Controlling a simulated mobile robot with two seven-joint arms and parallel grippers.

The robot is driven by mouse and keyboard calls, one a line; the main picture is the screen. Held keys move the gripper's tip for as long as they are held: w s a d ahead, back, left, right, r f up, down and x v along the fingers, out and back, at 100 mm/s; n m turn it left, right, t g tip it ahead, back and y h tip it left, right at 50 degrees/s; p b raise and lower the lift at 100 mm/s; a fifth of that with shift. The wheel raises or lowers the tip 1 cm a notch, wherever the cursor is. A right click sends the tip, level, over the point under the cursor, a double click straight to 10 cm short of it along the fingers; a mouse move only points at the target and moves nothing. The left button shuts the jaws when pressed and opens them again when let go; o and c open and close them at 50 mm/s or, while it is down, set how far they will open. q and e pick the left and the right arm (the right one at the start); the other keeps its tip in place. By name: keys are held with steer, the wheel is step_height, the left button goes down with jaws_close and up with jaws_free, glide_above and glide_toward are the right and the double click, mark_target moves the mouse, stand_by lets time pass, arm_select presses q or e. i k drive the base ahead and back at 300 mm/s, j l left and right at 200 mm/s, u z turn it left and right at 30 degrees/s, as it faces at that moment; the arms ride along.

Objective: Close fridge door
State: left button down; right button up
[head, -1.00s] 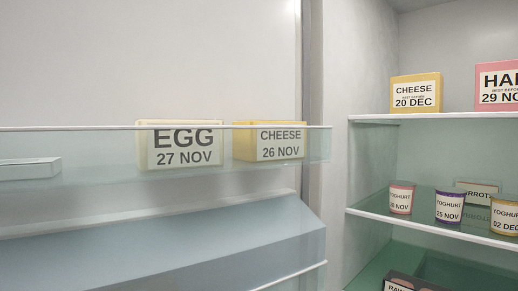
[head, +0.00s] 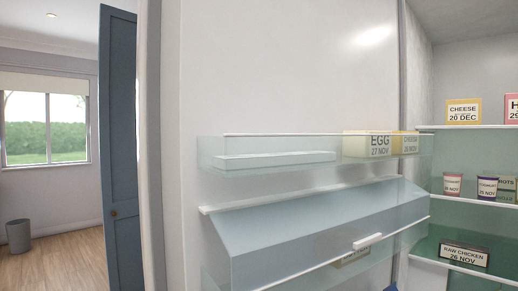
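The fridge door (head: 290,80) stands open, its inner side facing me across the middle of the head view. Its upper shelf (head: 275,161) holds an egg box (head: 368,145) and a cheese box (head: 405,144) at the right end. Below is a blue-grey covered compartment (head: 310,235) and a lower rack. The door's outer left edge (head: 150,150) shows, with the room beyond it. The fridge interior is at the right. Neither of my grippers can be seen.
Inside the fridge, a cheese box (head: 464,112), yoghurt pots (head: 487,188) and a raw chicken pack (head: 464,254) stand on shelves. At left are a blue room door (head: 118,150), a window (head: 45,128), a bin (head: 18,236) and open wooden floor (head: 65,262).

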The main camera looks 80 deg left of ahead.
mark_target(244, 108)
steer(key=k+j, duration=1.2)
steer(key=j, duration=1.05)
steer(key=i+j, duration=0.1)
steer(key=j, duration=0.65)
